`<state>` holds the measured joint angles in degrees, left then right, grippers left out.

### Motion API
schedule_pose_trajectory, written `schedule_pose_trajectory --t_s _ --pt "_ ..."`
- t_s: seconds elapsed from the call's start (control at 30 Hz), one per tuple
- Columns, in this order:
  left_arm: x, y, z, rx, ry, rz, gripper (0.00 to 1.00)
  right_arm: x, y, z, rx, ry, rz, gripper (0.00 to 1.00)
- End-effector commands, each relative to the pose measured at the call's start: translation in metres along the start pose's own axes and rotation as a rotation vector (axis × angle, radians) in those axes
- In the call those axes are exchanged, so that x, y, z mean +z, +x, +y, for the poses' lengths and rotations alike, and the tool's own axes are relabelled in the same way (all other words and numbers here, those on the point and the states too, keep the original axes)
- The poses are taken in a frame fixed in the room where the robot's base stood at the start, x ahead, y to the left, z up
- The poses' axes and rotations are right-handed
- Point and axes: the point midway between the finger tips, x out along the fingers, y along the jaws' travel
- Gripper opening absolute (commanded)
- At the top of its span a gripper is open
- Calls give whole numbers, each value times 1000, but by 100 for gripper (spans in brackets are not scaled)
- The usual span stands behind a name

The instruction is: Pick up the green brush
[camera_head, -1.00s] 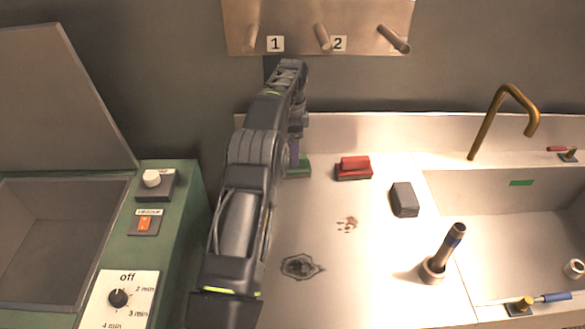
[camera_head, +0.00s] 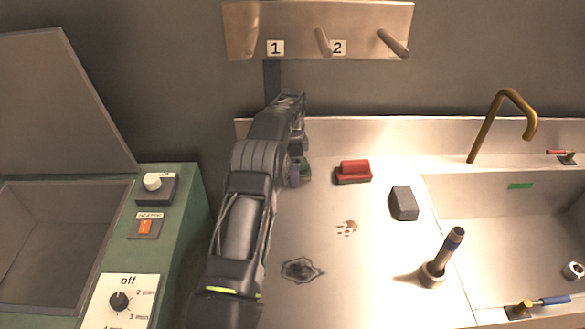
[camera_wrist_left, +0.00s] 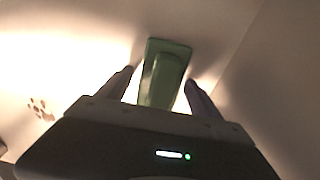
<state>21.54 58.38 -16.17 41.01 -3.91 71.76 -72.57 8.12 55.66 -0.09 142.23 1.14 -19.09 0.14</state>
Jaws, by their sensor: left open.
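The green brush (camera_wrist_left: 163,72) lies on the metal counter and shows between the two fingers of my open left gripper (camera_wrist_left: 158,92) in the left wrist view. The brush is upright in that picture, with its far end beyond the fingertips. I cannot tell whether the fingers touch it. In the head view only a small green part of the brush (camera_head: 306,169) shows; my left arm hides the rest. My left gripper (camera_head: 296,174) is mostly hidden there behind its own arm. My right gripper is not in view.
A red brush (camera_head: 353,172) and a dark grey block (camera_head: 404,203) lie to the right on the counter (camera_head: 350,260). A dark upright cylinder (camera_head: 443,256) stands near the sink (camera_head: 480,185). A green machine (camera_head: 180,215) is at left. A numbered peg rack (camera_head: 360,35) hangs on the back wall.

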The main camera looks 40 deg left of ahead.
Motion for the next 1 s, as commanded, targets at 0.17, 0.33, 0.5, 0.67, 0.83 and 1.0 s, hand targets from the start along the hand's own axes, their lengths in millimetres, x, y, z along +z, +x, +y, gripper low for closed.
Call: schedule_pose_trajectory --t_s 0.17,0.33,0.5,0.67,0.83,1.0 --pt "0 1 0 -1 0 0 75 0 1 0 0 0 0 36" --pt "0 0 0 -1 0 0 75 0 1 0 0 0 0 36" --pt "0 0 0 -1 0 0 75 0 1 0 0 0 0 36" --pt "0 0 0 -1 0 0 66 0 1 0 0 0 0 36" --pt "0 0 0 0 0 0 52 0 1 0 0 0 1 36" --pt "0 0 0 0 0 0 39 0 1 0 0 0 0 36"
